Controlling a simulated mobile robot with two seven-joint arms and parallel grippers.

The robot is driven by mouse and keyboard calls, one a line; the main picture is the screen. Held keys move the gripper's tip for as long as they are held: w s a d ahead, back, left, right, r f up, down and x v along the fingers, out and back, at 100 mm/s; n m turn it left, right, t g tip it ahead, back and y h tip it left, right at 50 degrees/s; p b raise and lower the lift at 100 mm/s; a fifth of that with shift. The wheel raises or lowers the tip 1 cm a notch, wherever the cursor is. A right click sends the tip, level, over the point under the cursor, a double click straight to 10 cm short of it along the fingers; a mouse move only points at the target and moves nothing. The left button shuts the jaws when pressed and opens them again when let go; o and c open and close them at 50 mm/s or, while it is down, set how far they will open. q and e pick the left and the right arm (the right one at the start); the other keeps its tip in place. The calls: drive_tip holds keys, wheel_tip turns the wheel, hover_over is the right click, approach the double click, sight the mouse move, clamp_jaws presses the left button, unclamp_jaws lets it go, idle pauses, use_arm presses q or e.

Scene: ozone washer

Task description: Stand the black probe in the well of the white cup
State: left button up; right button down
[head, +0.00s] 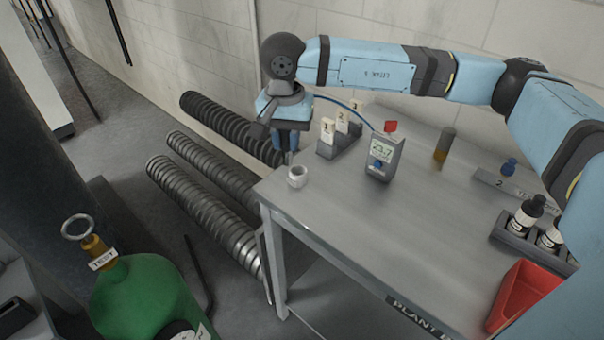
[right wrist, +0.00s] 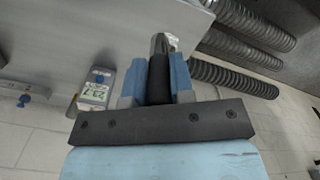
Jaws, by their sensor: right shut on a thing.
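My right gripper (head: 286,146) points down over the far left corner of the table, a little behind and above the white cup (head: 297,177). Its blue fingers are shut on the black probe (right wrist: 159,84), which shows between them in the right wrist view, with a grey tip beyond the fingers. In the head view the gripper mostly hides the probe. The cup stands upright near the table's left edge, apart from the gripper. In the right wrist view a small pale bit of it shows behind the probe tip (right wrist: 158,44). My left gripper is not in view.
A grey meter (head: 382,158) reading 23.7 stands right of the cup, with a blue cable arching toward my gripper. A rack of labelled white-topped items (head: 338,140) stands behind. A red bin (head: 522,295) and dark bottles (head: 527,214) are at right. The table's middle is clear.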

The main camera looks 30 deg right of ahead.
drive_tip(key=w+d+r+m+p, duration=0.2)
drive_tip(key=w+d+m, duration=0.15)
drive_tip(key=m, duration=0.75)
drive_tip(key=w+d+r+m+p, duration=0.2)
drive_tip(key=w+d+r+m, duration=0.15)
drive_tip(key=m, duration=0.85)
drive_tip(key=f+p, duration=0.1)
drive_tip(key=f, duration=0.5)
drive_tip(key=f+p, duration=0.1)
drive_tip(key=f, duration=1.2)
drive_tip(key=shift+w+a+f+p, duration=0.15)
drive_tip(key=shift+w+f+p, duration=0.2)
drive_tip(key=shift+f+p, duration=0.05)
drive_tip(key=shift+f, duration=0.25)
drive_tip(key=shift+f, duration=0.2)
drive_tip(key=c, duration=1)
unclamp_jaws()
